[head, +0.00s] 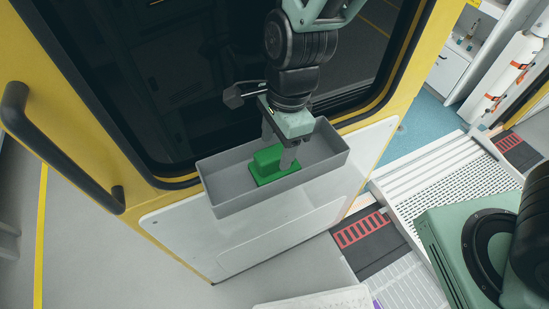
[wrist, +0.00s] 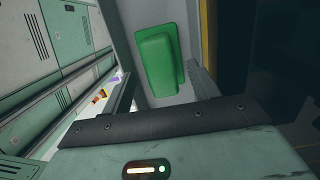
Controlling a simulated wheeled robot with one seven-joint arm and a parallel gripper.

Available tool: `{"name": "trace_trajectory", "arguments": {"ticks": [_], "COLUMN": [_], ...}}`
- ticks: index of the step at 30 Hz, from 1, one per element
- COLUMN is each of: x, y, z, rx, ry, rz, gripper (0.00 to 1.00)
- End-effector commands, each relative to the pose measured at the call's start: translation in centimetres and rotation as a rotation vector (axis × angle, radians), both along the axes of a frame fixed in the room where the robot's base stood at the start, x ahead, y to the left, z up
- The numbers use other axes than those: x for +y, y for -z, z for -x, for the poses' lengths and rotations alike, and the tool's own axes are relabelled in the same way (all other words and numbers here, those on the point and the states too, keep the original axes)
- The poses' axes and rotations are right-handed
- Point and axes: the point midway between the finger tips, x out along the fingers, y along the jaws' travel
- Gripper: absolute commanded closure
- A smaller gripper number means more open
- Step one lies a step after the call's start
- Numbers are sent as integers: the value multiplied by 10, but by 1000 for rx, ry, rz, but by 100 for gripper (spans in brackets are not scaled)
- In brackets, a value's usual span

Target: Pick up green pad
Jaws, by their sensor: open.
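The green pad (head: 270,162) lies in a grey open tray (head: 228,205) fixed against the yellow door. It has a flat base with a raised block on top. In the wrist view the green pad (wrist: 160,62) shows beyond my gripper, on the grey tray floor (wrist: 125,22). My gripper (head: 278,150) points down into the tray with its fingers apart, above and around the pad's right part in the head view. Contact with the pad cannot be told. In the wrist view the fingers are partly hidden by the dark plate of the gripper body.
The yellow door (head: 65,130) has a dark window behind my arm and a black handle (head: 18,110) at left. The tray's raised walls surround the pad. A perforated ramp (head: 440,185) lies at right, with a red grating (head: 360,230) beside it.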

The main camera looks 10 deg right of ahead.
Motion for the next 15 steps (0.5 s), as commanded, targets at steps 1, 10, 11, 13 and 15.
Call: {"name": "trace_trajectory", "arguments": {"ticks": [1,10,11,13,15], "x": [1,5,5,5,5], "y": [5,26,27,26,26], "z": [0,1,0,0,0], "rx": [3,0,-1,-1,-1], "ry": [-1,-1,-1,-1,-1], "rz": [2,0,0,0,0], "gripper": [40,40,40,40,43]}}
